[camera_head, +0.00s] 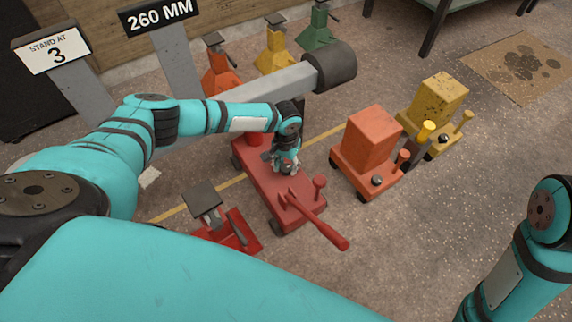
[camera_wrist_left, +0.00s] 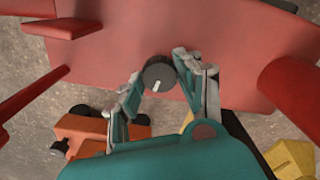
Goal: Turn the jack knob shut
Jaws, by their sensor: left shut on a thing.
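The red jack (camera_head: 262,190) stands on the floor in the middle of the head view. Its red body (camera_wrist_left: 225,30) fills the upper part of the left wrist view. A dark round knob (camera_wrist_left: 159,73) with a white mark sits on that body; the mark points toward the bottom of the picture, slightly left. My left gripper (camera_head: 286,168) reaches down onto the jack, and its two fingers close on the knob from either side. In the head view the gripper hides the knob. My right arm shows at the lower right, its gripper out of view.
The jack's red handle (camera_head: 325,228) sticks out front right. An orange jack (camera_head: 372,142) and a yellow jack (camera_head: 440,100) stand to the right. A red stand (camera_head: 226,232) is close at left. A grey beam (camera_head: 265,88) runs behind my left arm.

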